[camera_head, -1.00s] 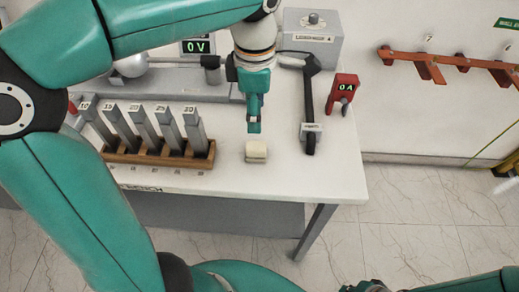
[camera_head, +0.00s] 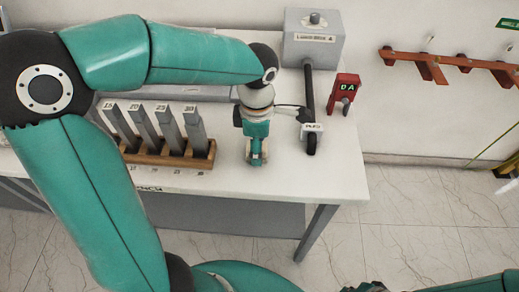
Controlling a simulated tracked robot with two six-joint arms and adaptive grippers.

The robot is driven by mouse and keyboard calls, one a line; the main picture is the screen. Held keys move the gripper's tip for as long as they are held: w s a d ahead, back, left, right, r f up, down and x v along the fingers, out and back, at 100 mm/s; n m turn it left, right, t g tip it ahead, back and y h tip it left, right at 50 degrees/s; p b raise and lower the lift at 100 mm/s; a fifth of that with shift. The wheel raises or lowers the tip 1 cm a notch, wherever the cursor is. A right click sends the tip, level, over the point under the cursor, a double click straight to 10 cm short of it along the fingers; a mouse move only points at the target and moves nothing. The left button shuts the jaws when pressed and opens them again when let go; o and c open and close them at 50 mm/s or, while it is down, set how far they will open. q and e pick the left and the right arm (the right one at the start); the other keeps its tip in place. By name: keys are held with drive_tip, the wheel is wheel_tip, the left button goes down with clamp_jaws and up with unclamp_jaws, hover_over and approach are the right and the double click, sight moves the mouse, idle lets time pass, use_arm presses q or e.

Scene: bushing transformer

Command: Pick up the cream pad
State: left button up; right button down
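The cream pad (camera_head: 265,158) lies near the front edge of the white table and is mostly covered by my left gripper; only pale slivers show beside the fingers. My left gripper (camera_head: 256,158) points down right at the pad, with its fingers over or around it. Whether the fingers are closed on the pad is hidden from this angle. Teal and dark parts of mine show along the bottom edge, but I cannot make out a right gripper there.
A wooden rack (camera_head: 170,153) with several grey numbered bars stands left of the gripper. A grey box (camera_head: 314,38) is behind. The table's front right corner (camera_head: 350,190) is clear.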

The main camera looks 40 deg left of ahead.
use_arm(q)
clamp_jaws()
idle(0.3)
drive_tip(key=shift+r, duration=0.1)
wheel_tip(320, 180, up, 20)
drive_tip(key=p, duration=0.2)
idle(0.3)
